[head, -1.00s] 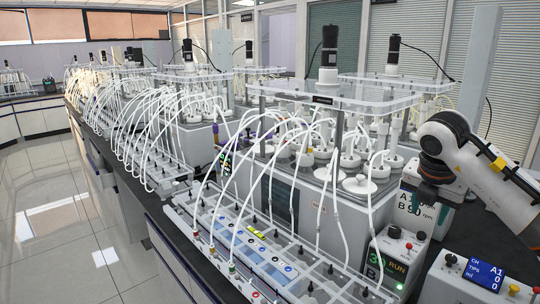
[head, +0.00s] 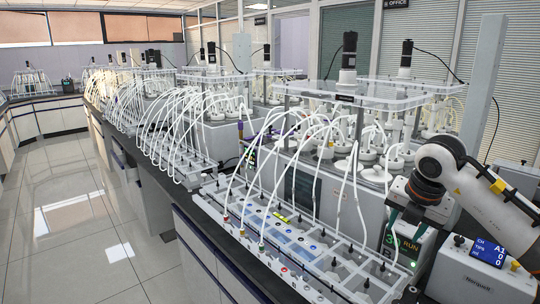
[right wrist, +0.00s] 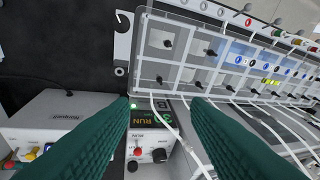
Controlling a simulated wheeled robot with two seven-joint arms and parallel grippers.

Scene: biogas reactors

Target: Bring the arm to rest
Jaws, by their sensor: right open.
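My right arm (head: 490,195) comes in from the right in the head view, bent, with the wrist turned downward. My right gripper (head: 404,222) hangs in front of the reactor bench, near the control unit with the green RUN display (head: 408,247). In the right wrist view its two dark green fingers (right wrist: 163,105) stand wide apart with nothing between them. The RUN unit (right wrist: 150,140) shows beyond and below that gap. My left gripper is not in view.
A clear tube rack (head: 290,250) with white hoses stands left of the gripper. Reactor vessels under a clear top plate (head: 345,92) stand behind. A white unit with a blue screen (head: 470,268) is close on the right. The tiled floor (head: 80,235) at left is clear.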

